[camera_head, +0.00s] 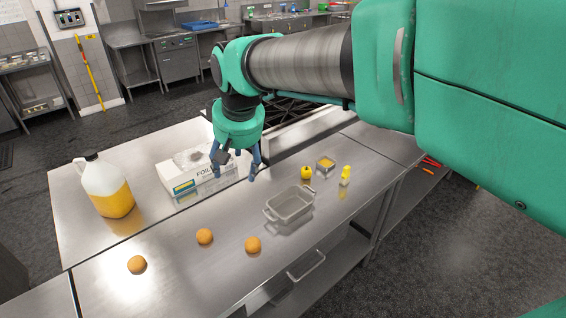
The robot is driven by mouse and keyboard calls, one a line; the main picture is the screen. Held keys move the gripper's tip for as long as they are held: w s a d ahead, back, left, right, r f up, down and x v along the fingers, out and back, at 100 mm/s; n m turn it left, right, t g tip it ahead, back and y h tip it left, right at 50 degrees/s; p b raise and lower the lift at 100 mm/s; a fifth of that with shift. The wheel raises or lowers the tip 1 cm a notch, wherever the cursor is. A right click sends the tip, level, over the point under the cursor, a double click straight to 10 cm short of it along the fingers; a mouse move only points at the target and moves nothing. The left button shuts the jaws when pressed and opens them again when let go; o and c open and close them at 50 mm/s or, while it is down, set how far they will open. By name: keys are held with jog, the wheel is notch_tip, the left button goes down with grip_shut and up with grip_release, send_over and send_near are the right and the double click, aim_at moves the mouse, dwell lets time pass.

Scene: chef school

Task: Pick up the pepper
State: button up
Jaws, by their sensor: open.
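A small yellow pepper (306,172) sits on the steel table, right of the middle, just behind the metal pan. My gripper (234,176) hangs over the table in front of the foil box, to the left of the pepper and apart from it. Its fingers point down and are spread open, with nothing seen between them. My green and grey arm reaches in from the right, above the table.
A foil box (190,177), a jug of orange liquid (106,188) and several orange fruits (205,236) are at left.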

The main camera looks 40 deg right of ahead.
jog(key=w+d+f+m+g+p, duration=0.1)
jog(key=w+d+f+m+p, duration=0.1)
jog(key=w+d, duration=1)
jog(key=m+g+p, duration=0.3)
jog(key=p, duration=0.2)
send_over(307, 169)
notch_tip(307, 169, down, 26)
jog(key=shift+w+a+r+y, duration=0.1)
jog(key=shift+y, duration=0.3)
jog(key=shift+f, duration=4.35)
jog(key=shift+f, duration=0.1)
jog(key=shift+f, duration=2.5)
